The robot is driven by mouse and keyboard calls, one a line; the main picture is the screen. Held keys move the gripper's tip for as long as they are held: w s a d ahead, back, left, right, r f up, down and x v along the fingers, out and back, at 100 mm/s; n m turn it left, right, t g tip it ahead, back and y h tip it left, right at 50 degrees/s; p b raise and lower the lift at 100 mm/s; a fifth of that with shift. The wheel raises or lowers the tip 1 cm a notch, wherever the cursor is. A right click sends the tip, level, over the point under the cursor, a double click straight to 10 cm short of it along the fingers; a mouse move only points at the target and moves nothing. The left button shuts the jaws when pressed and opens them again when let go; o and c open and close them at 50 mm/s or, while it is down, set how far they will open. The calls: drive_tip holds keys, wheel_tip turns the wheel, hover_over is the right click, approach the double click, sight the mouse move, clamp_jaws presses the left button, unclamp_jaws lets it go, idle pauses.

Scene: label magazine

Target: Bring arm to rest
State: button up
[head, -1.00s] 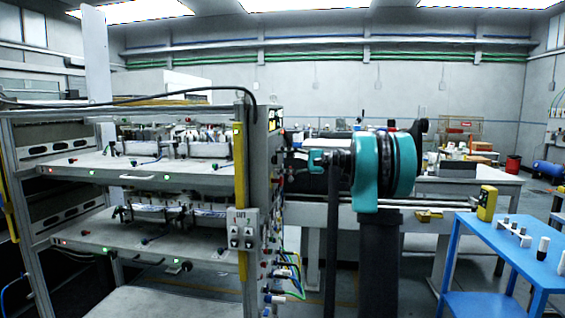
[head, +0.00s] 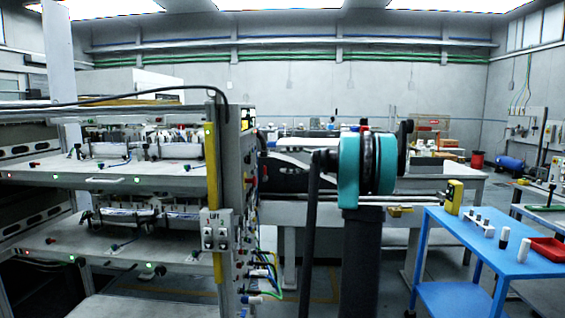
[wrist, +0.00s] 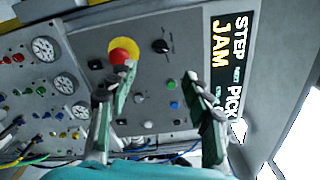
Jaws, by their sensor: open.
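My arm, with its teal and black joint (head: 360,165), stands upright in the middle of the head view. My gripper is not visible there. In the wrist view, my gripper (wrist: 159,78) has its two dark green and grey fingers spread apart, with nothing between them. Behind them is a grey control panel (wrist: 150,125) with a red and yellow stop button (wrist: 123,51), a black knob (wrist: 161,46) and several dials. A display (wrist: 228,70) at right reads "STEP" and "JAM". I cannot tell whether the fingers touch the panel.
A shelved rack (head: 130,185) with a yellow-edged post fills the left, close to my arm. A long bench (head: 440,182) stands behind.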

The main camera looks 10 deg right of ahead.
drive_tip(key=s+a+f+n+g+h, duration=0.1)
drive_tip(key=s+a+f+h, duration=0.1)
drive_tip(key=s+a+f, duration=0.4)
drive_tip(key=s+a+f+h, duration=0.3)
drive_tip(key=f, duration=0.5)
drive_tip(key=s+a+f+n+g+h, duration=0.1)
drive_tip(key=s+a+f+h, duration=0.1)
drive_tip(key=s+a+f, duration=0.3)
drive_tip(key=s+d+f+n+h, duration=0.3)
drive_tip(key=s+f+h, duration=0.2)
drive_tip(key=s+f, duration=0.6)
drive_tip(key=s+d+f+n+h, duration=0.3)
drive_tip(key=s+f+h, duration=0.2)
drive_tip(key=s+f, duration=0.7)
drive_tip(key=shift+s+d+f+t, duration=0.2)
drive_tip(key=shift+s+f+t, duration=0.1)
drive_tip(key=shift+s, duration=0.1)
drive_tip(key=shift+r, duration=0.1)
